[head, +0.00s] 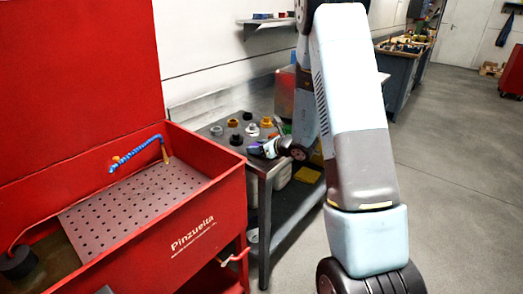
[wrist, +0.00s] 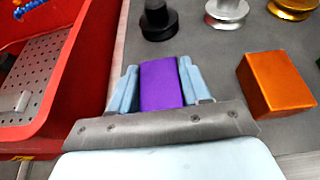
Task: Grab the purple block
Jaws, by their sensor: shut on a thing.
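The purple block (wrist: 161,84) sits between the two light-blue fingers of my gripper (wrist: 160,88) in the wrist view. The fingers press on its left and right sides, and its near end is hidden by the gripper's body. In the head view my gripper (head: 262,148) is at the near end of the grey metal table (head: 264,167), with a small bit of purple at its tip. I cannot tell whether the block touches the tabletop.
An orange block (wrist: 275,84) lies right of my gripper. Black (wrist: 158,22) and silver (wrist: 227,12) round parts stand just beyond it. The red parts washer (head: 200,215) stands close on the left, its wall rising beside the table. Open floor (head: 450,170) lies to the right.

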